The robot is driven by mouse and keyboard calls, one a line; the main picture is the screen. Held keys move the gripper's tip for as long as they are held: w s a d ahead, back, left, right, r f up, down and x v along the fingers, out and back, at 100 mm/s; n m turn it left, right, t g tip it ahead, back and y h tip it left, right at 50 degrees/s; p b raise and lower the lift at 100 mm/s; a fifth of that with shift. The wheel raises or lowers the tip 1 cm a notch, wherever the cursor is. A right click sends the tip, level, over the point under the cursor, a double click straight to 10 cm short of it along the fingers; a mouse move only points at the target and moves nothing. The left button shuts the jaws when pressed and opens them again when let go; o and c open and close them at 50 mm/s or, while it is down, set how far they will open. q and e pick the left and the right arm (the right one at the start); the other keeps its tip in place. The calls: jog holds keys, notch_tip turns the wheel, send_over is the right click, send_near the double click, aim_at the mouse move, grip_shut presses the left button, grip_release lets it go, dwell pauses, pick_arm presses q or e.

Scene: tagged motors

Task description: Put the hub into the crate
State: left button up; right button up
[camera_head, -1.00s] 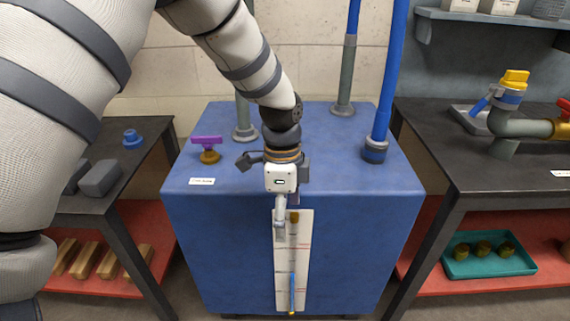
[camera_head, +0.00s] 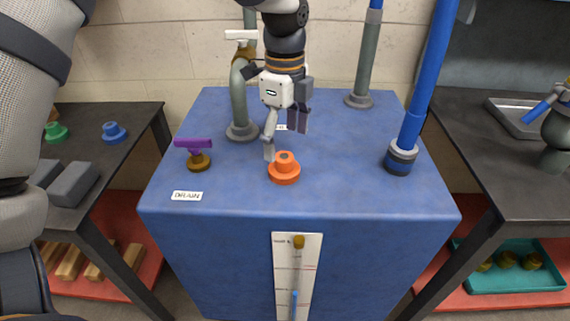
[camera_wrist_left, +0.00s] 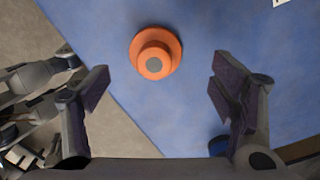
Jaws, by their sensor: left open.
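An orange flanged hub (camera_head: 284,170) with a grey centre stands on the blue cabinet top (camera_head: 340,180), near its front. My left gripper (camera_head: 284,142) is open and empty, just above and behind the hub in the head view. In the left wrist view the hub (camera_wrist_left: 156,52) lies between the lines of the two open fingers (camera_wrist_left: 158,88), beyond their tips, and no contact shows. A green hub (camera_head: 55,132) and a blue hub (camera_head: 114,132) sit on the dark left bench. I cannot make out a crate in these frames.
A purple-handled valve (camera_head: 196,153) stands left of the orange hub, behind a DRAIN label (camera_head: 187,196). A grey pipe (camera_head: 240,105) and a thick blue pipe (camera_head: 415,120) rise from the cabinet top. A teal tray (camera_head: 510,278) sits on the lower right shelf.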

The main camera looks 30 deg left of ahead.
aim_at(286, 156)
pick_arm(q)
jog(key=f, duration=0.6)
jog(key=shift+s+d, duration=0.35)
jog(key=c, duration=1.8)
jog(key=shift+r, duration=0.2)
